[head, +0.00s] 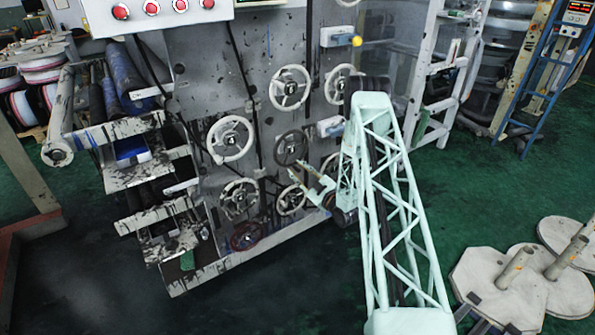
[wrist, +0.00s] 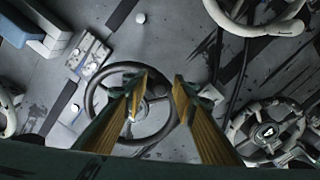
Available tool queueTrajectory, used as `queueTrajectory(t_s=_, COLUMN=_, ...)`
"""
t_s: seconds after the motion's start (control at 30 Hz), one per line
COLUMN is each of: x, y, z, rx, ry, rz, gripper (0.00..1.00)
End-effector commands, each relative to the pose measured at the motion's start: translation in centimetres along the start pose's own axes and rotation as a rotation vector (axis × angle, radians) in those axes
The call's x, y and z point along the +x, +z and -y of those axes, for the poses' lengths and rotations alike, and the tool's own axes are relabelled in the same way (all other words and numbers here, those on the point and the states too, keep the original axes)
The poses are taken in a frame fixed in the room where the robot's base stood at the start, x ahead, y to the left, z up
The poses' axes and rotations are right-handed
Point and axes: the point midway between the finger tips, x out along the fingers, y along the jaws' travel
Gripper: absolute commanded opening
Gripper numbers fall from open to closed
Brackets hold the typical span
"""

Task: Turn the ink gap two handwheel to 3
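The machine's front panel carries several handwheels, most white and some dark. No readable name shows which one is ink gap two. A dark handwheel (head: 290,147) sits in the middle of the group; what looks like the same dark wheel (wrist: 91,100) is in front of my gripper in the wrist view. My gripper (head: 307,175) is close to the panel, just below and right of that wheel in the head view. In the wrist view the gripper (wrist: 162,82) is open, its two yellow-and-green fingers apart with nothing between the tips. The left finger hides part of the wheel; contact cannot be told.
White handwheels (wrist: 268,130) and (head: 231,138) stand close around. A small plate with knobs (wrist: 88,56) is left of the dark wheel. Dark cables run down the panel. A rack with rollers (head: 120,85) is at left; round weights (head: 560,285) lie at right.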

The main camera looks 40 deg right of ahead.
Motion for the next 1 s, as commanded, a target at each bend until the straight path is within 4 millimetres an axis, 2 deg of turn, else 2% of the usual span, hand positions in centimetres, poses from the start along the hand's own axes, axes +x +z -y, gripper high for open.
queueTrajectory(t_s=0.17, x=-0.8, y=0.1, z=-0.1, rx=0.000, ry=0.001, rz=0.002, gripper=0.25)
queueTrajectory(t_s=0.37, x=-2.6, y=0.1, z=0.0, rx=0.002, ry=0.000, rz=0.001, gripper=0.25)
queueTrajectory(t_s=0.8, x=-8.9, y=0.1, z=0.0, rx=0.001, ry=0.000, rz=0.002, gripper=0.25)
queueTrajectory(t_s=1.0, x=-11.0, y=0.1, z=0.0, rx=0.001, ry=0.000, rz=0.001, gripper=0.25)
